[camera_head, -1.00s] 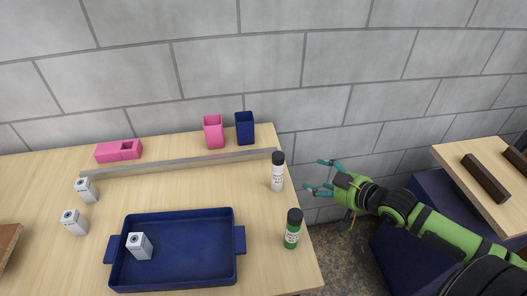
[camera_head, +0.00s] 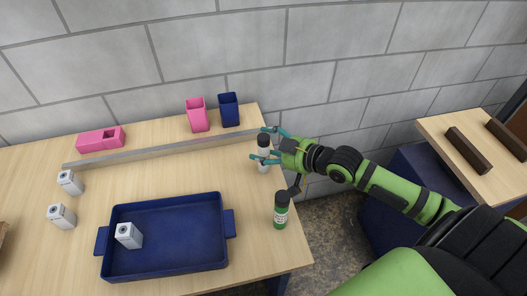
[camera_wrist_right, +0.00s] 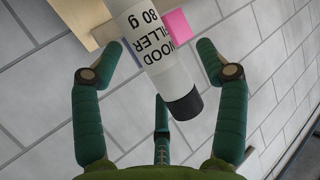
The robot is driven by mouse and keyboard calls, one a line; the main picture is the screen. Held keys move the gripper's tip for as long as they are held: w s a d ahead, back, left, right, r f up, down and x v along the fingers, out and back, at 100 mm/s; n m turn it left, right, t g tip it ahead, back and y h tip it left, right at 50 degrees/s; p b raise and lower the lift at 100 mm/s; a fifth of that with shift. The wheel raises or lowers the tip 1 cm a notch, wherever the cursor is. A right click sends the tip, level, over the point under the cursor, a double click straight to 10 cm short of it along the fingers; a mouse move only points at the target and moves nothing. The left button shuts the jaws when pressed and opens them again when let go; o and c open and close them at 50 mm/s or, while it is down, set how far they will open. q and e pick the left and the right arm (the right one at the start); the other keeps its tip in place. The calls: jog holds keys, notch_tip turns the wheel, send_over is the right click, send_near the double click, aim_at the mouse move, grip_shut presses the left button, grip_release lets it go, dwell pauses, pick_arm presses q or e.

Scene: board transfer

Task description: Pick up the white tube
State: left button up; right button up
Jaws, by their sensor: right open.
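The white tube (camera_head: 264,160) with a black cap stands upright near the right edge of the table, partly hidden by my fingers in the head view. In the right wrist view the white tube (camera_wrist_right: 160,40) shows its label and black cap between my spread fingers. My right gripper (camera_head: 267,145) is open around the tube, with fingers on either side of it; in the wrist view gaps show between the fingers and the tube. My left gripper is not in view.
A green tube (camera_head: 281,210) with a black cap stands close in front of the white tube. A blue tray (camera_head: 190,268) holds one small white box. A metal strip (camera_head: 160,150), pink cup (camera_head: 196,115) and blue cup (camera_head: 229,110) are behind. Bare table lies left of the tube.

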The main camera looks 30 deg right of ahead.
jog(key=shift+w+a+f, duration=0.2)
jog(key=shift+w, duration=0.15)
jog(key=c, duration=1.3)
jog(key=shift+r, duration=0.15)
